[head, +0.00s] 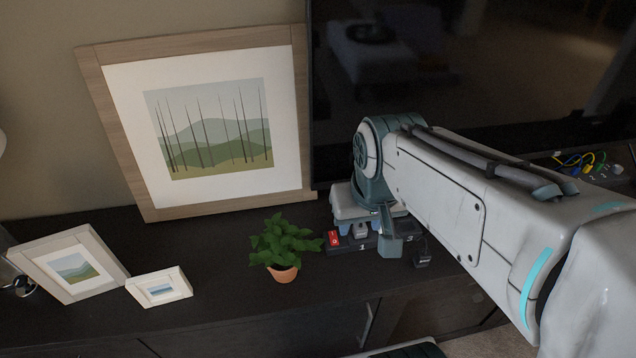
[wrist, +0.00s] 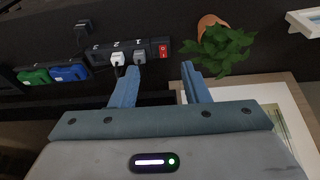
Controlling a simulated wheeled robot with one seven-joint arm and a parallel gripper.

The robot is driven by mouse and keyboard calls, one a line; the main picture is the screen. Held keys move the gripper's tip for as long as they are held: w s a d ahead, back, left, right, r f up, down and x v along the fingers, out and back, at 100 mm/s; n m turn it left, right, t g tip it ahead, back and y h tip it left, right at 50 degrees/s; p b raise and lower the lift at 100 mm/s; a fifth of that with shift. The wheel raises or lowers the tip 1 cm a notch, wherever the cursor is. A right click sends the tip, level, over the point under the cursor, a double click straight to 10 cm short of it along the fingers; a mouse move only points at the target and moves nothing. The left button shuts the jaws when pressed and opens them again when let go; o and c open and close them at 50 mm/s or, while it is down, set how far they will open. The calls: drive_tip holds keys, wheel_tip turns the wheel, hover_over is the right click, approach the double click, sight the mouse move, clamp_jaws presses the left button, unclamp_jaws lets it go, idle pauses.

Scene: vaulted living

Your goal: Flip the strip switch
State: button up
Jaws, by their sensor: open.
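The black power strip (head: 372,243) lies on the dark cabinet top, right of the potted plant. Its red switch (head: 333,238) is at the strip's left end. In the wrist view the strip (wrist: 103,54) runs across the upper left, with the red switch (wrist: 163,50) at its right end. White and grey plugs (wrist: 138,58) sit in its sockets beside the switch. My gripper (wrist: 159,67) is open and empty, its blue fingers pointing toward the strip, the switch lying between and beyond the tips. In the head view my arm partly hides the gripper and strip. Contact is not visible.
The potted plant (head: 285,245) stands close to the switch end. A large framed picture (head: 208,130) leans behind it, beside a dark TV screen (head: 470,75). Two small frames (head: 160,288) stand at left. Green and blue plugs (wrist: 70,73) lie farther left in the wrist view.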

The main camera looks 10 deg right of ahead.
sight(333, 237)
drive_tip(key=w+f+t+b, duration=0.1)
drive_tip(key=w+f+b, duration=0.9)
drive_tip(key=b, duration=1.4)
drive_tip(key=shift+f, duration=0.9)
drive_tip(key=b+x, duration=0.1)
drive_tip(key=x, duration=0.3)
drive_tip(key=b+x, duration=0.2)
drive_tip(key=x, duration=0.3)
drive_tip(key=b+x, duration=0.2)
drive_tip(key=x, duration=0.2)
drive_tip(key=shift+w+f, duration=0.2)
drive_tip(key=shift+w, duration=0.3)
drive_tip(key=shift+c, duration=0.3)
drive_tip(key=shift+r, duration=0.1)
clamp_jaws()
